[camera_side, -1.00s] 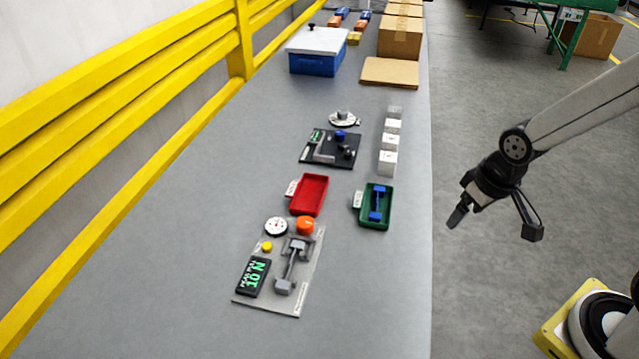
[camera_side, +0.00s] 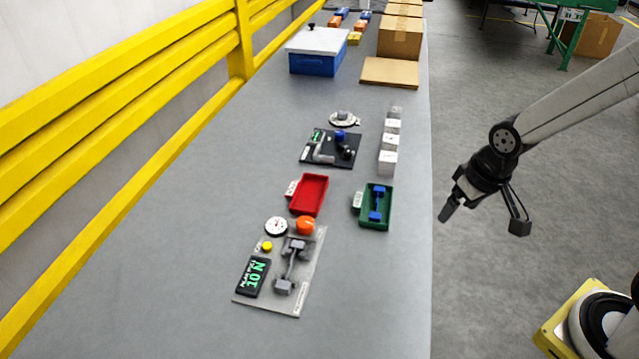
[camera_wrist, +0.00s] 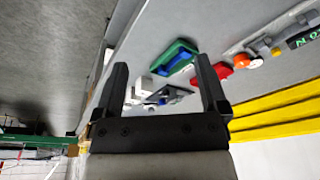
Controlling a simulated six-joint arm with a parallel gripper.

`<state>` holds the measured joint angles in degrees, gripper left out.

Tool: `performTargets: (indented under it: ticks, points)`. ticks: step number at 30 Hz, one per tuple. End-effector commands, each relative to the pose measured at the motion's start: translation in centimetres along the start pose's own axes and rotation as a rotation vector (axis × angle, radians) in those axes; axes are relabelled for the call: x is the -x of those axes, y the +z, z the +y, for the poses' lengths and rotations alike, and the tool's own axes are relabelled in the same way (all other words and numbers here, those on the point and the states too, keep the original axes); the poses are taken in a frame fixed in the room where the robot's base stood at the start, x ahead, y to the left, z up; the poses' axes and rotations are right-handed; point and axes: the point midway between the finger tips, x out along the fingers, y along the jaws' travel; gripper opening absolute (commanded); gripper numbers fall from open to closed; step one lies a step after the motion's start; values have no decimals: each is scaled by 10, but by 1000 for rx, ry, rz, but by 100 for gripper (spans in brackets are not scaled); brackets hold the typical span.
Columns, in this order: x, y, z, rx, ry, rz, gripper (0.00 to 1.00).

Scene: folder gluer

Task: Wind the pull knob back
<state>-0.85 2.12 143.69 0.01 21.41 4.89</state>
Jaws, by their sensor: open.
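The orange knob (camera_side: 305,225) sits at the far end of a grey test plate (camera_side: 276,301) on the bench, beside a round white dial (camera_side: 276,226). It also shows in the wrist view as an orange spot (camera_wrist: 241,60). The plate carries a grey clamp-like fixture (camera_side: 291,266), a small yellow button (camera_side: 267,246) and a black display (camera_side: 253,276) with green text, which seems to read 10 N. My gripper (camera_side: 481,220) is open and empty, off the bench's right edge and well apart from the knob. Its two fingers (camera_wrist: 161,88) stand wide apart in the wrist view.
A red tray (camera_side: 324,182) and a green tray (camera_side: 364,221) holding a blue part lie beyond the plate. White blocks (camera_side: 388,163) and a black board (camera_side: 346,162) stand farther back. A yellow rail (camera_side: 110,110) runs along the left. The bench's near right is clear.

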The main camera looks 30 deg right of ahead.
Motion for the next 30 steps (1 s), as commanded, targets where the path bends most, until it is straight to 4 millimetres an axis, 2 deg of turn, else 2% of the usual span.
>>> performTargets:
  ticks: [8, 18, 30]
  points:
    - [-10, -49, -24, -257, -2, -38, 93]
    - [-32, -113, -68, -660, 21, -93, 93]
    - [-66, -167, -131, -1131, 86, -141, 93]
